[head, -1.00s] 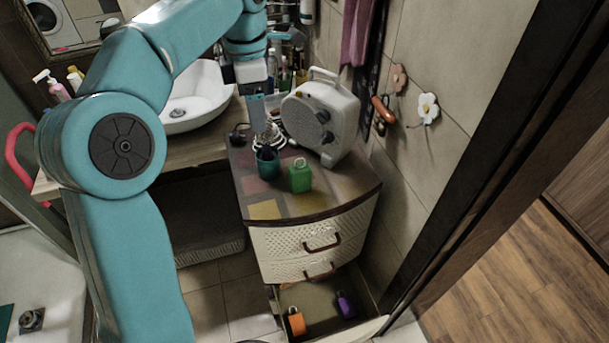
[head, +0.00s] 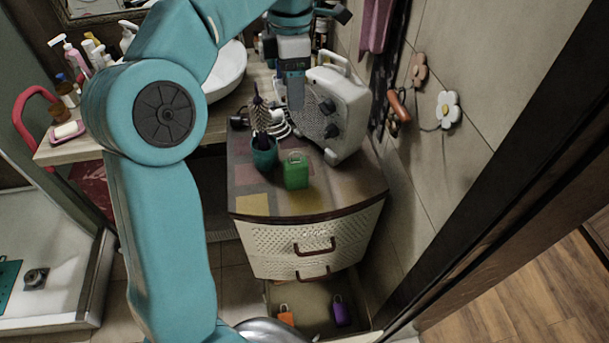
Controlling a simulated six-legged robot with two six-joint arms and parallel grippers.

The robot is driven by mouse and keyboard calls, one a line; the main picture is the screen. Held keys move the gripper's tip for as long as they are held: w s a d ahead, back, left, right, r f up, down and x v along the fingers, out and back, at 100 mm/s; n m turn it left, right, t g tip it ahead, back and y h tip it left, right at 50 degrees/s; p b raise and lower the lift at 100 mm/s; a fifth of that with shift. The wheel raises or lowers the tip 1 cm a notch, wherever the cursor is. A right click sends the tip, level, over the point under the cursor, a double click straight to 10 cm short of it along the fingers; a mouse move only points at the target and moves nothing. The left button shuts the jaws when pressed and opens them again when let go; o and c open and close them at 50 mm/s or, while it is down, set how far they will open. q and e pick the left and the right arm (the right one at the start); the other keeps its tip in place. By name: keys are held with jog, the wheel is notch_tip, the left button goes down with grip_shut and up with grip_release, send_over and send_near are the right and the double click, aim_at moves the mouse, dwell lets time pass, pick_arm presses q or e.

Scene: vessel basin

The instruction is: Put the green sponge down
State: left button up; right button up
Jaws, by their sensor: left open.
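The green sponge (head: 296,172) stands upright on the top of the small drawer cabinet (head: 285,203), near its front, with a small loop on its upper end. My left gripper (head: 295,97) is above and behind the sponge, beside the white heater. It is open, apart from the sponge and holds nothing that I can see. My right gripper is not in view.
A teal cup (head: 264,156) with a brush stands left of the sponge. A white heater (head: 336,112) stands behind it on the right. An open lower drawer holds an orange item (head: 286,318) and a purple item (head: 341,310). The cabinet's front edge is clear.

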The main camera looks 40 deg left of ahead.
aim_at(296, 162)
pick_arm(q)
notch_tip(296, 162, down, 16)
jog(key=b, duration=0.5)
jog(key=shift+d, duration=0.15)
jog(key=f, duration=0.5)
jog(key=shift+s, duration=0.25)
jog(key=shift+w+d+f, duration=0.1)
jog(key=shift+f, duration=0.1)
jog(key=shift+s+r, duration=0.1)
jog(key=shift+s, duration=0.1)
jog(key=shift+w, duration=0.1)
jog(key=c, duration=1)
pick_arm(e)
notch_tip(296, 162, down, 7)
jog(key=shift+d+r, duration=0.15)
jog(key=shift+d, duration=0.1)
pick_arm(q)
jog(key=shift+c, duration=0.2)
